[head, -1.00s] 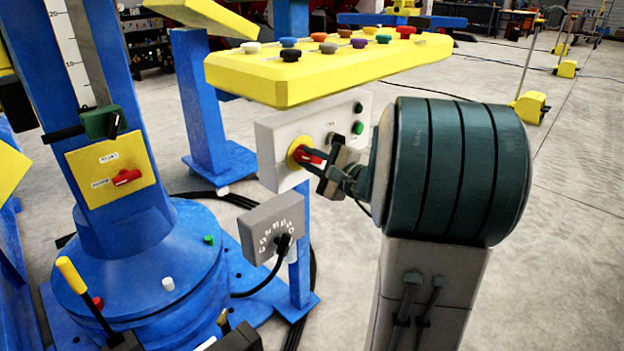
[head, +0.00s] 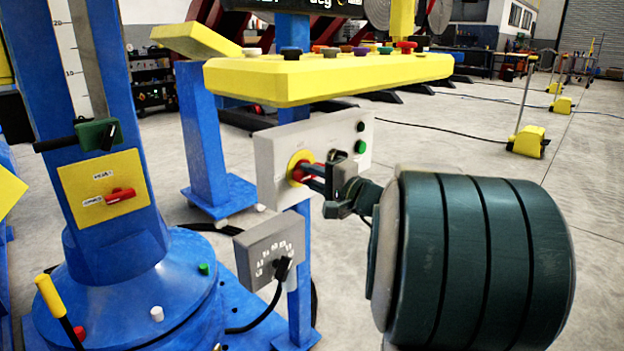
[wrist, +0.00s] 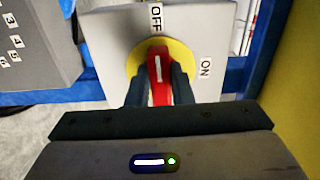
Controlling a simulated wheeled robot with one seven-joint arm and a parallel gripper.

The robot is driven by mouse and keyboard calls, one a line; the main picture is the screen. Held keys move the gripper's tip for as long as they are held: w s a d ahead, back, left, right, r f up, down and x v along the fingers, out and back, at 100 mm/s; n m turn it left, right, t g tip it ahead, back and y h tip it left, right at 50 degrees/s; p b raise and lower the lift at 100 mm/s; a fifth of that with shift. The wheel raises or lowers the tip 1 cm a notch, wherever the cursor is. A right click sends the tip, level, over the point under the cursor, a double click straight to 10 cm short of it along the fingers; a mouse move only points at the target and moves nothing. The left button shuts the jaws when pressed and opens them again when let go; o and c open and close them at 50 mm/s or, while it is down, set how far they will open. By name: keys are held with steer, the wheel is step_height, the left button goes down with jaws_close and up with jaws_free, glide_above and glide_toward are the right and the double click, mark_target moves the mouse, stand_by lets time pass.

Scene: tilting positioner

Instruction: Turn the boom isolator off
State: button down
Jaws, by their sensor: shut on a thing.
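A rotary switch with a red handle (wrist: 158,60) on a yellow disc (wrist: 134,62) is on a light grey box (head: 268,160) below the yellow button panel. I take it as the boom isolator; no name on it is readable. In the wrist view the handle's white line points up, in line with the OFF label (wrist: 156,16); the ON label (wrist: 205,67) is to the right. My gripper (wrist: 158,85) is shut on the handle, one finger on each side. In the head view my gripper (head: 305,174) partly hides the handle.
A second red handle (head: 120,195) is on a yellow plate on the blue column at left. A grey dial box (head: 262,250) with a cable is below the switch. The yellow button panel (head: 300,82) overhangs the switch box.

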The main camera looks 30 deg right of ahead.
steer(key=shift+f, duration=0.1)
steer(key=c, duration=1.3)
jaws_free()
steer(key=p+v, duration=0.3)
steer(key=v, duration=1.1)
steer(key=shift+w+a+p, duration=0.1)
steer(key=shift+p, duration=0.2)
steer(key=s+a+r+n+g+y+p, duration=0.1)
steer(key=s+a+r+n+g+p, duration=0.2)
steer(key=a+p, duration=0.35)
steer(key=s+a+r+n+g+p, duration=0.1)
steer(key=a+r+n+g+p, duration=0.1)
steer(key=a+r+g+p, duration=0.35)
steer(key=s+a+r+n+g+y+p, duration=0.15)
steer(key=a+g+p, duration=0.25)
steer(key=a+p, duration=0.4)
steer(key=s+r+n+h+p, duration=0.2)
steer(key=r+h+p, duration=0.1)
steer(key=p, duration=0.3)
steer(key=s+r+n+g+h+p, duration=0.1)
steer(key=r+n+h+p, duration=0.1)
steer(key=r+p, duration=0.4)
steer(key=s+r+n+h+p, duration=0.2)
steer(key=r+n+h+p, duration=0.1)
steer(key=r+p, duration=0.2)
steer(key=shift+s+d+r+g+h+p, duration=0.15)
steer(key=shift+s+d+g+h+p, duration=0.2)
steer(key=shift+p, duration=0.6)
